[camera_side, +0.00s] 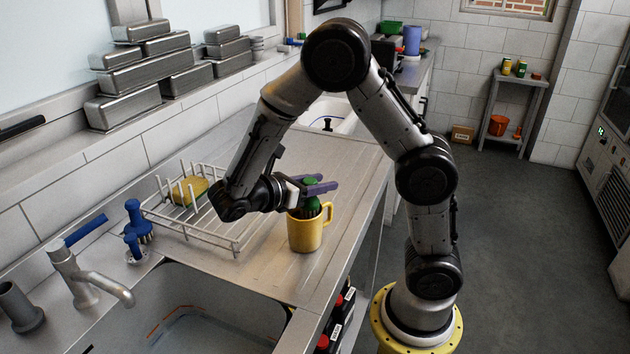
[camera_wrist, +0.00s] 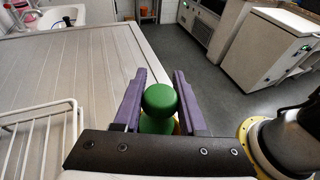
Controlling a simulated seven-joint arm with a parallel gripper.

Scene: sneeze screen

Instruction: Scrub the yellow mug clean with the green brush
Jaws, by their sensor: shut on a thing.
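The yellow mug (camera_side: 305,235) stands upright on the steel drainboard, its handle to the right. My gripper (camera_side: 318,186) has purple fingers and is directly above the mug, shut on the green brush (camera_side: 311,204). The brush is upright, and its dark bristle end is at or inside the mug's mouth; the rim hides how deep it goes. In the wrist view, the brush's round green top (camera_wrist: 160,100) sits between the fingers, with a sliver of yellow mug showing below. The inside of the mug is hidden.
A white wire rack (camera_side: 205,235) with a yellow sponge (camera_side: 189,190) stands just left of the mug. A blue brush (camera_side: 138,220) and a tap (camera_side: 90,280) are farther left. The sink basin (camera_side: 200,315) opens in front. The drainboard behind the mug is clear.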

